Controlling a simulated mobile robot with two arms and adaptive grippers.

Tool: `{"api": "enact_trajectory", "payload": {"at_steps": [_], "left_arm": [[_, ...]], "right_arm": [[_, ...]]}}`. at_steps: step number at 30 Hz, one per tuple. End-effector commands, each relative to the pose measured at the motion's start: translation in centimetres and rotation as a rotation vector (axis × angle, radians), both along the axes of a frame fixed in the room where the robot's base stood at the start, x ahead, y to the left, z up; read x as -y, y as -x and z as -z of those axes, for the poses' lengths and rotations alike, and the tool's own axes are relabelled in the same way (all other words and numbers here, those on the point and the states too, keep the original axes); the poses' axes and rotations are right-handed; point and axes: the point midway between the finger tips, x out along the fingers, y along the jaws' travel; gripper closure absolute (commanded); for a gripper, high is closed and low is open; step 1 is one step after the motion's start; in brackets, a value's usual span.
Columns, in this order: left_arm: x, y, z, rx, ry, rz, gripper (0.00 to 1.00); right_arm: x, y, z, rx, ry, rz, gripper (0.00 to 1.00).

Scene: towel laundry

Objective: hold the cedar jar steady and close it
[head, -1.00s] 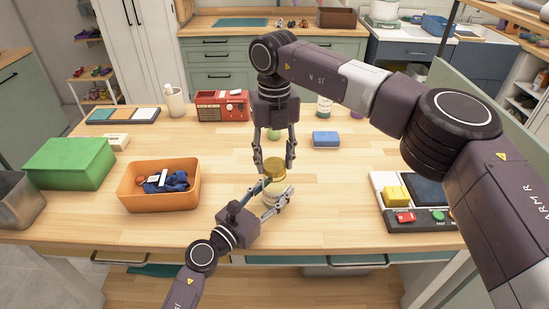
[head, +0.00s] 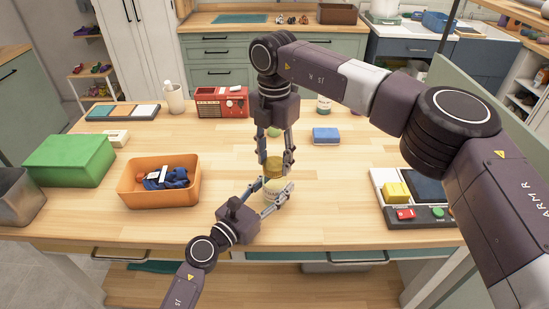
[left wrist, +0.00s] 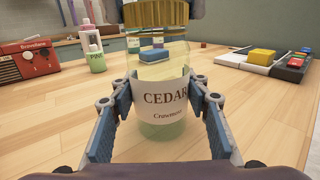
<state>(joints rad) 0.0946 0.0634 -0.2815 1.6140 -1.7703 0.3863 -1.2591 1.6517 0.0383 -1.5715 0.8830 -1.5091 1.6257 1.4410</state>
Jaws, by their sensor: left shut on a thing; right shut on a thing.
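The cedar jar (head: 272,195) stands upright near the front middle of the table. It is clear glass with a white label reading CEDAR, seen in the left wrist view (left wrist: 163,98). My left gripper (head: 276,190) is shut around the jar's body, with one finger on each side. A gold lid (head: 273,168) is at the jar's top; it also shows at the upper edge of the left wrist view (left wrist: 150,12). My right gripper (head: 275,165) points down from above and is shut on the lid. Whether the lid is threaded on I cannot tell.
An orange bin (head: 158,197) with blue items and a green box (head: 68,160) stand left. A red radio (head: 222,102) and a blue sponge-like block (head: 326,135) are behind. A button panel (head: 420,213) is at right. The table in front of the bin is clear.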

Motion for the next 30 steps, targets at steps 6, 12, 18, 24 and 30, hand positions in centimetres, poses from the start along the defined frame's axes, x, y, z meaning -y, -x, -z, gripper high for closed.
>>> {"api": "enact_trajectory", "payload": {"at_steps": [6,12,18,24,30], "left_arm": [[0.03,0.01,-0.01,0.0,0.0,0.001,1.0],[0.05,0.02,0.0,0.001,-0.001,0.001,1.0],[0.05,0.03,0.01,0.001,-0.001,0.001,1.0],[0.07,0.04,0.02,0.0,-0.001,0.002,1.0],[0.08,0.05,0.02,0.0,-0.001,0.002,1.0]], "right_arm": [[-0.07,-0.05,-0.07,0.001,-0.001,0.395,0.69],[-0.08,-0.08,-0.05,0.002,-0.001,0.759,0.69],[-0.08,-0.1,-0.03,0.002,0.0,1.122,0.69],[-0.06,-0.14,-0.03,0.003,0.0,1.419,0.69],[-0.07,-0.17,-0.03,0.003,-0.001,1.529,0.69]]}}
